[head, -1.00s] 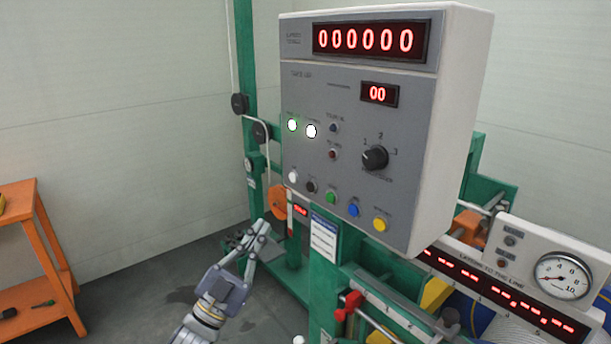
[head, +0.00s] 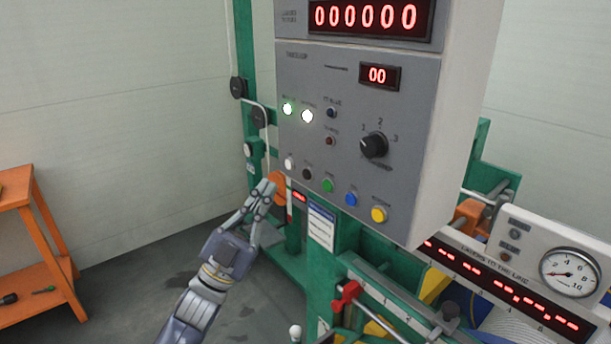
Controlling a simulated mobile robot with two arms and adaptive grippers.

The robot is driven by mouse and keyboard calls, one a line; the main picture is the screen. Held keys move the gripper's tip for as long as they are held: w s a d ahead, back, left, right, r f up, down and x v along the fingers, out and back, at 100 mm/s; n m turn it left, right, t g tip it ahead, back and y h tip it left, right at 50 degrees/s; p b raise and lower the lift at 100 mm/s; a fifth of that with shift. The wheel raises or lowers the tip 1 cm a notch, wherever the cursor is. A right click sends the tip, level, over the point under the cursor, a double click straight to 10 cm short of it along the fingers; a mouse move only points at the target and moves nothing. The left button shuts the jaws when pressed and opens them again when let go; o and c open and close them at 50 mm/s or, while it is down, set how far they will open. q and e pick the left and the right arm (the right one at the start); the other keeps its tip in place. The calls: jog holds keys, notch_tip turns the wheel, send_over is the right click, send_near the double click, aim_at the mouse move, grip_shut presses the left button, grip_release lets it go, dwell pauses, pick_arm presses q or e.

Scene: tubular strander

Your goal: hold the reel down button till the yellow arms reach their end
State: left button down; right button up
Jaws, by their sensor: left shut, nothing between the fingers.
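A grey control box (head: 330,95) hangs in the middle of the head view. Its bottom row holds a white button (head: 289,163), a black button (head: 306,173), a green button (head: 327,185), a blue button (head: 351,198) and a yellow button (head: 379,214). Their labels are too small to read, so I cannot tell which is reel down. My left gripper (head: 268,190) is shut and empty, just left of and below the white button in the picture; I see no contact. Yellow parts (head: 436,289) show low behind the box, partly hidden. My right gripper is not in view.
A gauge panel (head: 545,262) and a red-handled lever (head: 346,296) stand at the lower right. A green frame post (head: 245,90) rises behind the box. An orange shelf (head: 40,265) stands at the far left, with free floor between it and the machine.

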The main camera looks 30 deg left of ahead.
aim_at(307, 174)
pick_arm(q)
jog(key=shift+w+d, duration=0.35)
jog(key=shift+w, duration=0.55)
jog(key=shift+w+d, duration=0.4)
jog(key=shift+w, duration=0.5)
jog(key=shift+w+d, duration=0.35)
jog(key=shift+w, duration=0.55)
jog(key=shift+w+b, duration=0.15)
jog(key=shift+b, duration=0.15)
jog(key=shift+w+d, duration=0.15)
jog(key=shift+w, duration=0.05)
